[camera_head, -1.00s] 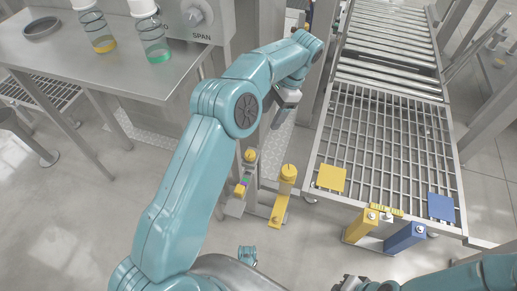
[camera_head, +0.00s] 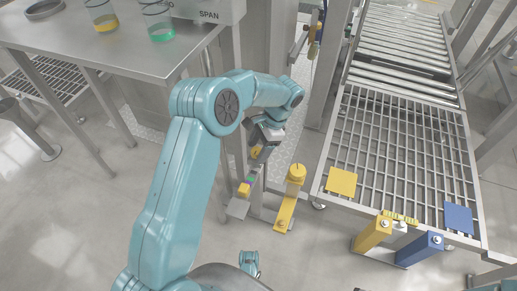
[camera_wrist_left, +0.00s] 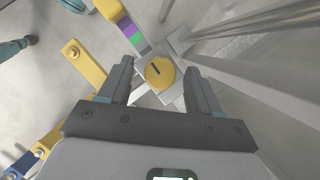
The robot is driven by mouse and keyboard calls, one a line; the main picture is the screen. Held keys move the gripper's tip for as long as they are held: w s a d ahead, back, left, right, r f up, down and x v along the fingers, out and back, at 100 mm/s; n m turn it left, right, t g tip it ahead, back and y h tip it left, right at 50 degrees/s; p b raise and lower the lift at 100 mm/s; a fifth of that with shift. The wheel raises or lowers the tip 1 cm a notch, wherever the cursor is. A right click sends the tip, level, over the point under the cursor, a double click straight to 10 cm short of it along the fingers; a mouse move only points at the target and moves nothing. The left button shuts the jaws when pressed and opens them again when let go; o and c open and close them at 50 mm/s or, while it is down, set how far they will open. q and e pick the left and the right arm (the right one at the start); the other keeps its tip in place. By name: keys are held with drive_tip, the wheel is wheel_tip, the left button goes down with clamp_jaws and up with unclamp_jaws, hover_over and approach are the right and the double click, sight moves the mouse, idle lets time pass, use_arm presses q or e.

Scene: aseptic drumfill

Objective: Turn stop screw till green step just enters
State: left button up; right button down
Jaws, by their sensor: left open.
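The stop screw has a round yellow head with a dark slot, and it shows in the left wrist view (camera_wrist_left: 160,73). In the head view the left gripper (camera_head: 259,148) partly hides the screw. My right gripper is out of view.
A yellow post on a yellow arm (camera_head: 290,195) stands just right of the strip. A roller and grid conveyor (camera_head: 400,140) with yellow and blue pads lies further right. A steel table (camera_head: 100,50) with bottles is at upper left.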

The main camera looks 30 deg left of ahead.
use_arm(q)
drive_tip(key=c, duration=1)
drive_tip(key=shift+s+r+m+y+p, duration=0.15)
drive_tip(key=shift+m+y+p, duration=0.25)
drive_tip(key=shift+m+p, duration=0.8)
drive_tip(key=m+t+p, duration=0.1)
drive_tip(key=m, duration=0.1)
drive_tip(key=shift+d+m+y, duration=0.1)
drive_tip(key=shift+m+y, duration=0.3)
drive_tip(key=m+t+p, duration=0.1)
drive_tip(key=m, duration=0.2)
drive_tip(key=shift+s+m+t, duration=0.1)
drive_tip(key=shift+m+t, duration=0.2)
drive_tip(key=shift+m+t+p, duration=0.35)
drive_tip(key=shift+m+t, duration=0.35)
drive_tip(key=shift+m, duration=1)
